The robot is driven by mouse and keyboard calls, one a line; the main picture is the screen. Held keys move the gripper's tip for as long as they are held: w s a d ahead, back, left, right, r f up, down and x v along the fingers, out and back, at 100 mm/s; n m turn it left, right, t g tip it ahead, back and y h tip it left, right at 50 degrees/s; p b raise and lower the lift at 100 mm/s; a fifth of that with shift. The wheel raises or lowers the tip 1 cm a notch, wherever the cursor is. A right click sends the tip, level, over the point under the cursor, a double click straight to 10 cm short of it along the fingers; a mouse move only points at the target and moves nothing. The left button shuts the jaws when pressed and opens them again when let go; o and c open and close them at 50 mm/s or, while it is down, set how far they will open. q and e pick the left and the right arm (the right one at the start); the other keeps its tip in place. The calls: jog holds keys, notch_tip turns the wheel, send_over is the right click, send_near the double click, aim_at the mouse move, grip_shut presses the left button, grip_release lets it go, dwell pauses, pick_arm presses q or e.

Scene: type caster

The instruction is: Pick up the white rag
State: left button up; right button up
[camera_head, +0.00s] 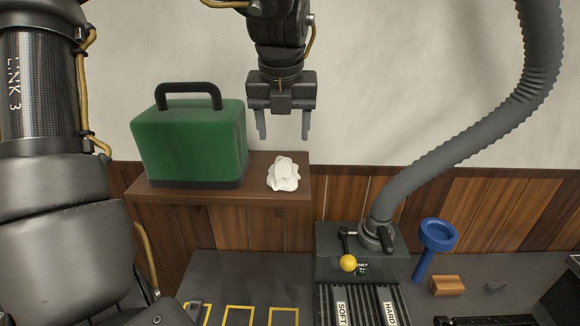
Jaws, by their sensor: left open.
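The white rag (283,174) lies crumpled on the right part of a raised wooden shelf (220,192). My left gripper (284,127) hangs above the rag with its fingers pointing down. It is open and empty, and its fingers are apart from the rag. My right gripper does not show.
A green case (190,140) with a dark handle stands on the shelf just left of the rag. A thick grey hose (450,140) rises at the right from a dark machine with a yellow-knobbed lever (348,263). A blue tool (436,238) and an orange-brown block (447,285) are at the lower right.

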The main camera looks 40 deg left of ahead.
aim_at(283, 161)
pick_arm(q)
jog(key=x, duration=0.4)
jog(key=shift+s+p, duration=0.15)
jog(key=shift+p, duration=0.2)
jog(key=shift+w+a+f, duration=0.15)
jog(key=shift+w+f, duration=0.3)
jog(key=shift+f, duration=0.1)
jog(key=shift+s+p, duration=0.2)
jog(key=shift+p, duration=0.1)
jog(key=x, duration=0.1)
jog(key=p+x, duration=0.1)
jog(key=x, duration=0.1)
jog(key=p+x, duration=0.1)
jog(key=shift+w+a+f, duration=0.15)
jog(key=shift+w+a, duration=0.05)
jog(key=shift+a, duration=0.15)
jog(key=shift+a+f, duration=0.1)
jog(key=shift+f, duration=0.25)
jog(key=shift+s+r, duration=0.1)
jog(key=shift+c, duration=0.2)
jog(key=c, duration=1.1)
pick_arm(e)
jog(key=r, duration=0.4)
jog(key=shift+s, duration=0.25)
pick_arm(q)
jog(key=shift+o, duration=0.2)
